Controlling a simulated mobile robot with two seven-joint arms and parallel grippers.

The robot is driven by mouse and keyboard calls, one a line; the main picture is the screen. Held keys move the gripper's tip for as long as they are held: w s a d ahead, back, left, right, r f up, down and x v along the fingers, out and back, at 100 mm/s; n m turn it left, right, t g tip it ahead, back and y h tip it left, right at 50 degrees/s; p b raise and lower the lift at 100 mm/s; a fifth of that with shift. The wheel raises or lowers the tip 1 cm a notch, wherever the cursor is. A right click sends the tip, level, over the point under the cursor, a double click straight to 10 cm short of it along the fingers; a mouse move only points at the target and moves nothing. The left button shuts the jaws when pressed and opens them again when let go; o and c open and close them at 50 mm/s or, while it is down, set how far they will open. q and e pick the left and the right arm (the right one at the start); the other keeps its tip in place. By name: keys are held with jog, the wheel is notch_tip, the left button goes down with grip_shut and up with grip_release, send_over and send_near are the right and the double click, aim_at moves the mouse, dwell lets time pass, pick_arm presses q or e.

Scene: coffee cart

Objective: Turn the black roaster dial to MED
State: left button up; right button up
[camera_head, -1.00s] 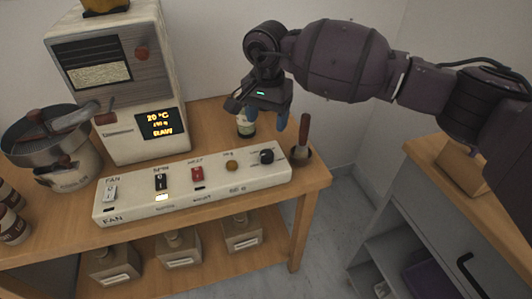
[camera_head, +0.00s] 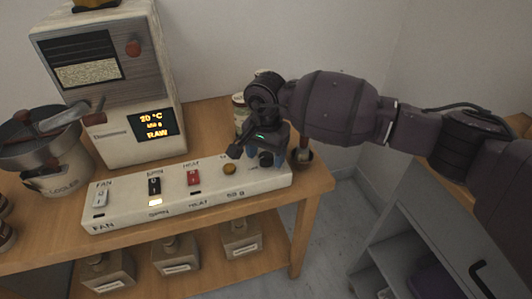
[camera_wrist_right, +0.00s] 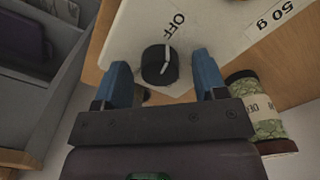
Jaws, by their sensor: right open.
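The black roaster dial (camera_head: 266,159) sits at the right end of the white control panel (camera_head: 215,184). In the right wrist view the dial (camera_wrist_right: 159,65) shows a white pointer line, with the word OFF beside it. My right gripper (camera_head: 262,153) is just above the dial, partly covering it in the head view. In the right wrist view its two blue fingers (camera_wrist_right: 162,75) are open, one on each side of the dial, with gaps. The MED marking is not legible. My left gripper is not in view.
The roaster (camera_head: 110,80) has a display reading 20 °C and RAW. The panel also holds a FAN switch (camera_head: 101,195), a black switch (camera_head: 154,184), a red switch (camera_head: 194,177) and a round brown button (camera_head: 229,169). A labelled jar (camera_wrist_right: 256,105) stands close behind the gripper.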

jog(key=c, duration=0.8)
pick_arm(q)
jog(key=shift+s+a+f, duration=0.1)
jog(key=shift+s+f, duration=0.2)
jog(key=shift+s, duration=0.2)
pick_arm(e)
jog(key=shift+c, duration=0.6)
